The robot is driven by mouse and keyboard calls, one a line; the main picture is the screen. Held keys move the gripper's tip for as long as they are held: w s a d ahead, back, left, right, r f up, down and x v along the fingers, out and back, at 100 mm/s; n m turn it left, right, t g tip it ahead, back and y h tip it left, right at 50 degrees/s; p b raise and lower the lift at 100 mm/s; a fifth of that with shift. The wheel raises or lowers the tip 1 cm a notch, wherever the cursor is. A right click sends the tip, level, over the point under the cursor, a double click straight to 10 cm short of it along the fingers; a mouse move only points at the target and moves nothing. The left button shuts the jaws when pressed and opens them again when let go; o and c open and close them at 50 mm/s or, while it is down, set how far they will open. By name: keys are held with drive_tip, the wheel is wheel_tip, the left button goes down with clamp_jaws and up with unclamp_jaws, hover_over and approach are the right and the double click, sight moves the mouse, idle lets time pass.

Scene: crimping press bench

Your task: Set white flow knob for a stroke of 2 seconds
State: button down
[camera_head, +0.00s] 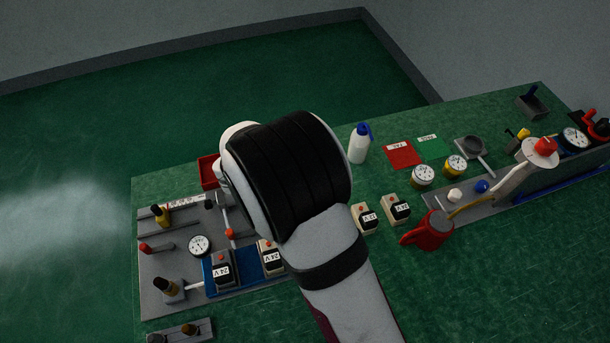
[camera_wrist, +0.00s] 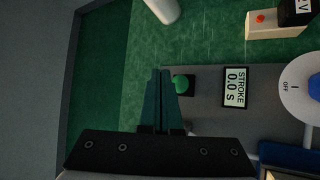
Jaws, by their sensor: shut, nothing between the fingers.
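A small white knob (camera_head: 455,195) sits on the grey panel at the right in the head view, beside a blue knob (camera_head: 482,186). I cannot read a setting on it. My gripper (camera_wrist: 160,74) is shut and empty. Its fingertips are right beside a green button (camera_wrist: 181,84); I cannot tell if they touch. In the head view my arm hides the gripper, and the display and green button are not seen there.
A white round dial (camera_wrist: 302,98) marked OFF and I is right of the display. Left grey panel (camera_head: 150,290) carries a gauge, levers and 24 V blocks. A red jug (camera_head: 433,232), white bottle (camera_head: 359,145) and gauges (camera_head: 422,175) stand on the green bench. Front right bench is clear.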

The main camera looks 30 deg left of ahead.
drive_tip(key=shift+f, duration=1.65)
drive_tip(key=shift+f, duration=0.1)
idle(0.7)
drive_tip(key=shift+f, duration=0.3)
